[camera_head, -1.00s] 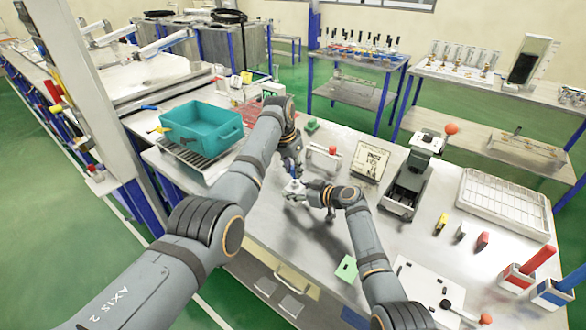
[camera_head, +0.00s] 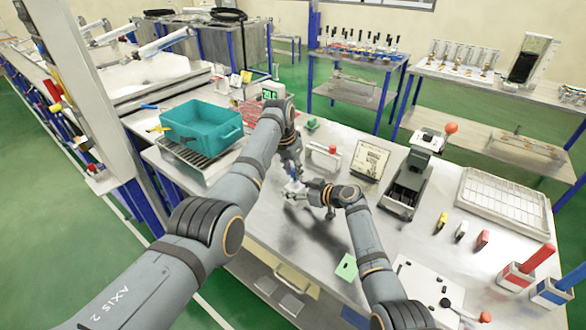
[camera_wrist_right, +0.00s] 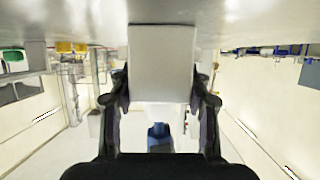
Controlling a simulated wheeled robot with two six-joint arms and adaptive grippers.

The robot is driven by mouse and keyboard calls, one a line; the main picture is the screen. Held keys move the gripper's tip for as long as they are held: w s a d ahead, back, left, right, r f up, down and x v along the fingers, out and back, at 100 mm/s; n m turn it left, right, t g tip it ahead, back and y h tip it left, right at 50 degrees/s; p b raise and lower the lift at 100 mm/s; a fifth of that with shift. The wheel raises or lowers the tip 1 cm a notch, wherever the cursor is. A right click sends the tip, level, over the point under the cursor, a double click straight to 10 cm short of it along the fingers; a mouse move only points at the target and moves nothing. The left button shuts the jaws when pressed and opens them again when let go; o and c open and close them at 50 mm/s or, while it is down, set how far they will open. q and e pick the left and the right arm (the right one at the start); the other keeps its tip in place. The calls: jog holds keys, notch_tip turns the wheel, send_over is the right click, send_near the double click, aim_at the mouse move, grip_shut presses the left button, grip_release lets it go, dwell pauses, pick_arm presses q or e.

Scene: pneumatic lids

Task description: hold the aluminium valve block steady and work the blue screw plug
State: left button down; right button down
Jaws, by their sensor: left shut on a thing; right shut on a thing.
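The aluminium valve block (camera_head: 294,189) is a small light grey block in the middle of the workbench in the head view. My right gripper (camera_head: 308,191) reaches it from the right and is shut on it. In the right wrist view the block (camera_wrist_right: 162,62) sits between the two dark fingers of my right gripper (camera_wrist_right: 162,95). My left gripper (camera_head: 292,172) points down just above the block and is shut. A bit of blue, the screw plug (camera_head: 292,179), shows at its fingertips, mostly hidden. A blue and dark shape shows below the block in the right wrist view; I cannot tell what it is.
A teal bin (camera_head: 201,127) stands on a rack at the back left. A sign card (camera_head: 370,160), a dark press-like device (camera_head: 407,190) and a white tray (camera_head: 503,200) stand to the right. A green note (camera_head: 346,267) lies at the front. The bench around the block is mostly clear.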

pick_arm(q)
jog(key=shift+f, duration=0.8)
jog(key=shift+a+m, duration=0.1)
jog(key=shift+m, duration=0.9)
jog(key=c, duration=1)
grip_release()
jog(key=shift+c, duration=0.7)
jog(key=n, duration=0.4)
jog(key=shift+s+d+y, duration=0.1)
jog(key=shift+d+y, duration=0.2)
jog(key=n, duration=0.4)
jog(key=shift+t+y, duration=0.4)
